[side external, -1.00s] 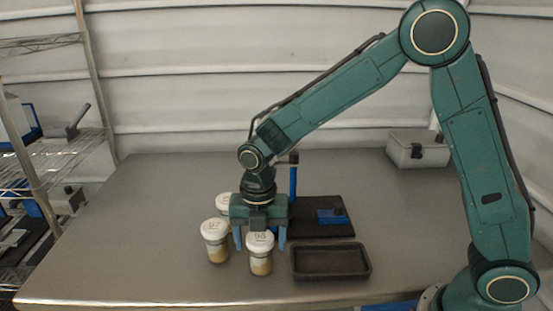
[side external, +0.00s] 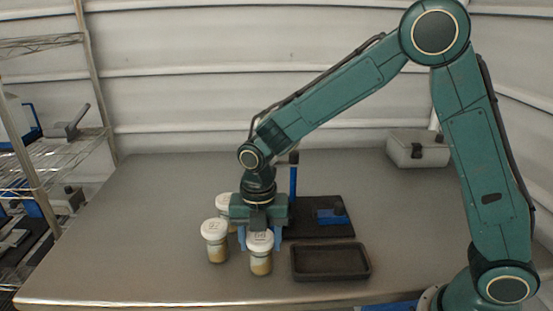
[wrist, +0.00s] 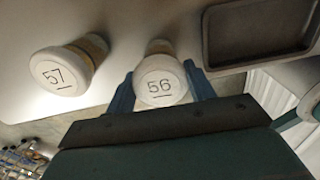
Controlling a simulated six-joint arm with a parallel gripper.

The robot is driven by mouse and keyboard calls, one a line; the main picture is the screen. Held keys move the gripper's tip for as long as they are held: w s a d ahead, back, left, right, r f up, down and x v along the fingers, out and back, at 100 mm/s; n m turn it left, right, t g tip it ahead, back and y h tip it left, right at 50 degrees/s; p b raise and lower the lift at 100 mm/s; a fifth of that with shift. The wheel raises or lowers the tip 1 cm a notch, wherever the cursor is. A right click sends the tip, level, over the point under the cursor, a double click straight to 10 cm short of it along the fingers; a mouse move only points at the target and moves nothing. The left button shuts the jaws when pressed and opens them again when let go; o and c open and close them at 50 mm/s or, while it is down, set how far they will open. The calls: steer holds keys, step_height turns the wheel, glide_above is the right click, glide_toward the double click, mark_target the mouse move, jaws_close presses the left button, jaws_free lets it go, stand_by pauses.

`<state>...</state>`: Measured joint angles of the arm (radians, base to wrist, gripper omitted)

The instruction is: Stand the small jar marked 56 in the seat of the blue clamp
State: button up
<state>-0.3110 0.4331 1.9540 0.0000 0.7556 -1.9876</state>
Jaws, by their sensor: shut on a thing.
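The small jar marked 56 (wrist: 160,84) has a white lid and stands upright between the two blue fingers of my gripper (wrist: 162,92) in the wrist view. In the side view the same jar (side external: 260,253) stands on the table at the front, and my gripper (side external: 257,240) is shut on it. The blue clamp (side external: 331,216) sits on a black base plate (side external: 318,230) with a blue post (side external: 293,181), to the right behind my gripper. Its seat cannot be made out clearly.
Another white-lidded jar (side external: 226,204) is partly hidden behind my gripper. An empty dark tray (side external: 331,275) lies to the right. A grey box (side external: 418,150) is at the back right.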

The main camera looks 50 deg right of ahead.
steer(key=shift+r, duration=2.45)
steer(key=shift+d, duration=0.1)
steer(key=w+d+r, duration=0.2)
steer(key=d, duration=0.6)
steer(key=w+d+r, duration=0.1)
steer(key=d+r, duration=0.1)
steer(key=d, duration=0.6)
steer(key=shift+w+d+r, duration=0.35)
steer(key=shift+d, duration=0.05)
steer(key=shift+f, duration=0.2)
steer(key=shift+f, duration=3.8)
steer(key=shift+f, duration=0.3)
